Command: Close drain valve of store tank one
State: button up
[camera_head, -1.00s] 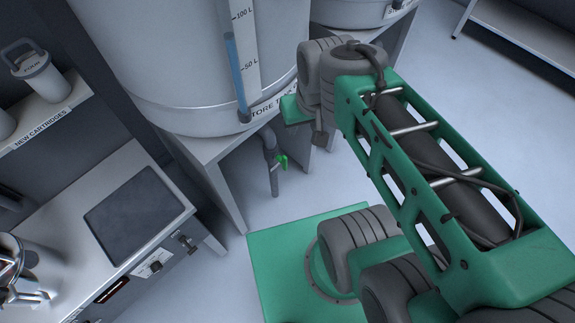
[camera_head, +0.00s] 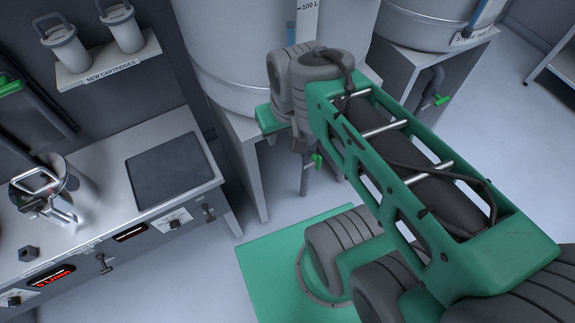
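The store tank (camera_head: 225,60) with the level gauge stands on a grey stand at top centre, and its label is hidden behind my arm. Below it hangs a grey drain pipe (camera_head: 305,182) with a small green valve handle (camera_head: 317,160). The handle looks roughly upright along the pipe, but it is too small to tell its exact setting. My arm reaches in from the lower right, its wrist in front of the tank's lower edge. A small dark part (camera_head: 299,146) under the wrist, overlapping the pipe's top in the picture, may be my gripper. Its fingers cannot be made out.
A second tank (camera_head: 405,32) at the upper right has its own green valve handle (camera_head: 441,99). A bench (camera_head: 110,200) with a metal vessel (camera_head: 45,190) and control panel is on the left. A shelf (camera_head: 105,62) holds cartridges.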

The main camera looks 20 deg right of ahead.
aim_at(318, 159)
jog(key=u, duration=0.4)
jog(key=k, duration=0.85)
jog(key=z, duration=0.75)
